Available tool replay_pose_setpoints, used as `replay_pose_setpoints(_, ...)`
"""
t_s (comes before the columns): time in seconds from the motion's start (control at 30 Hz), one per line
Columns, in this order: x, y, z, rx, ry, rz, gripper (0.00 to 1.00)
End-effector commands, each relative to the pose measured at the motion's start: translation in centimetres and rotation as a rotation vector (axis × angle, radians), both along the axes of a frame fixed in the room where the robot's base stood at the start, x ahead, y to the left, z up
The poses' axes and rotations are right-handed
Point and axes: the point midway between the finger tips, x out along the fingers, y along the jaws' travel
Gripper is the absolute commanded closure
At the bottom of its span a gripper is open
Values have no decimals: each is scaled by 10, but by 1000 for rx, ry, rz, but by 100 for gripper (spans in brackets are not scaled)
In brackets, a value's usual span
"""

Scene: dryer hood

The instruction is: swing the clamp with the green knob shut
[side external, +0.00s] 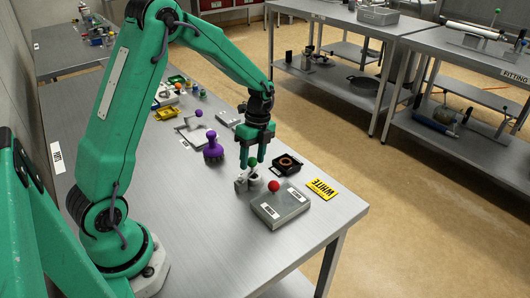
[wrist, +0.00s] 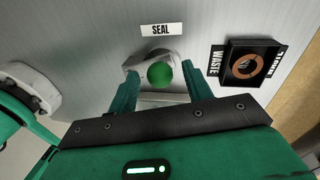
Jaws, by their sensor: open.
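The clamp (side external: 243,184) is a small grey fitting on the steel bench with a round green knob (side external: 252,162) at its top. In the wrist view the knob (wrist: 160,75) shows from above, in front of a white SEAL label (wrist: 161,30). My gripper (side external: 252,165) points down over the clamp. Its fingers are open, one on each side of the knob. In the wrist view my gripper (wrist: 159,78) shows gaps between the fingers and the knob. The clamp's lower parts are partly hidden behind the knob there.
A grey box (side external: 281,208) with a red knob (side external: 274,186) stands close in front of the clamp. A black tray (side external: 286,166) with a copper-coloured ring is to the right. A purple-knobbed stamp (side external: 212,150) stands behind left. The bench's left front is clear.

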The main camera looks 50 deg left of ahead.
Motion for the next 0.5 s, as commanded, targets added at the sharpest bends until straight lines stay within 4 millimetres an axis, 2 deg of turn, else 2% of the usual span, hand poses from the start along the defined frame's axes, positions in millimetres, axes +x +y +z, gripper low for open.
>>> replay_pose_setpoints(0.13, 0, 0, 0, 0, 0, 0, 50)
replay_pose_setpoints(0.17, 0, 0, 0, 0, 0, 0, 54)
replay_pose_setpoints(0.4, 0, 0, 0, 0, 0, 0, 100)
replay_pose_setpoints(0.5, 0, 0, 0, 0, 0, 0, 100)
